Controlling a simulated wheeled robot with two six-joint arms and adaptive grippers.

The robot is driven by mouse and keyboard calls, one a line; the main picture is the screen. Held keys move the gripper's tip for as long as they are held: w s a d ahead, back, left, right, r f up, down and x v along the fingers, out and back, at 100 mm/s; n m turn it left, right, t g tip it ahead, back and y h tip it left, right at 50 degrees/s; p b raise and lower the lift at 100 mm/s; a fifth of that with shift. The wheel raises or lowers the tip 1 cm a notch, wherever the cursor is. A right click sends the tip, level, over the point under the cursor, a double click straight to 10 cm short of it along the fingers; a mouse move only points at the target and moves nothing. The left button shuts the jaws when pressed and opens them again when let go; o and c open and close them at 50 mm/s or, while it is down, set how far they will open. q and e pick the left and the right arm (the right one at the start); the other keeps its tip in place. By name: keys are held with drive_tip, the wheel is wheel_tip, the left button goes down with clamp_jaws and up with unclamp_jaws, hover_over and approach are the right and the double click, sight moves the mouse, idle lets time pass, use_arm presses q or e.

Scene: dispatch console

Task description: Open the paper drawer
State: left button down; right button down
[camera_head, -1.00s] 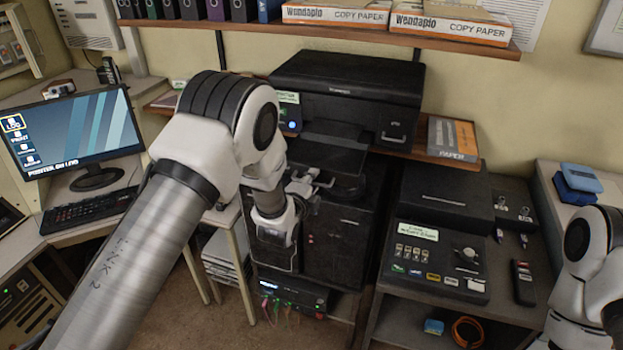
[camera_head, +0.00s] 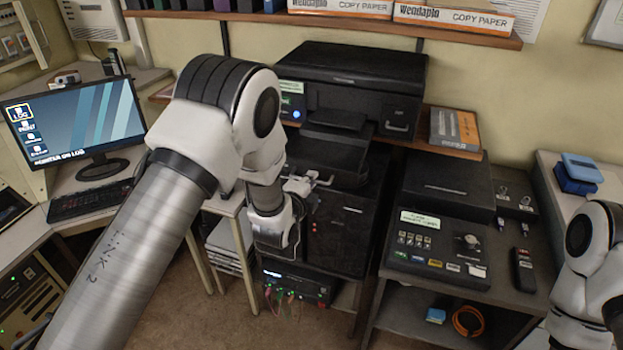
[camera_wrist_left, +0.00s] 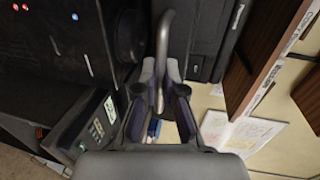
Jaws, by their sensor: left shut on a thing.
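The black printer (camera_head: 365,88) stands on a dark cabinet below the wall shelf. Its dark paper drawer (camera_head: 325,152) juts out from the front, below a small output ledge (camera_head: 338,120). My left gripper (camera_head: 305,186) is at the front of this drawer, at a bar handle (camera_head: 326,181). In the left wrist view, the fingers of my left gripper (camera_wrist_left: 161,90) are closed around the metal bar handle (camera_wrist_left: 165,35). My left arm hides part of the printer's left side. My right arm shows at the right edge, but its gripper is out of view.
A dark cabinet (camera_head: 340,235) stands below the drawer. A control console (camera_head: 437,250) sits on a table to the right, with a remote (camera_head: 523,270) beside it. A monitor (camera_head: 78,125) and keyboard (camera_head: 90,200) are at the left. A paper box (camera_head: 455,128) lies right of the printer.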

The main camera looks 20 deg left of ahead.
use_arm(q)
drive_tip(key=shift+w+f, duration=0.1)
drive_tip(key=c, duration=1.3)
unclamp_jaws()
drive_tip(key=v, duration=1.2)
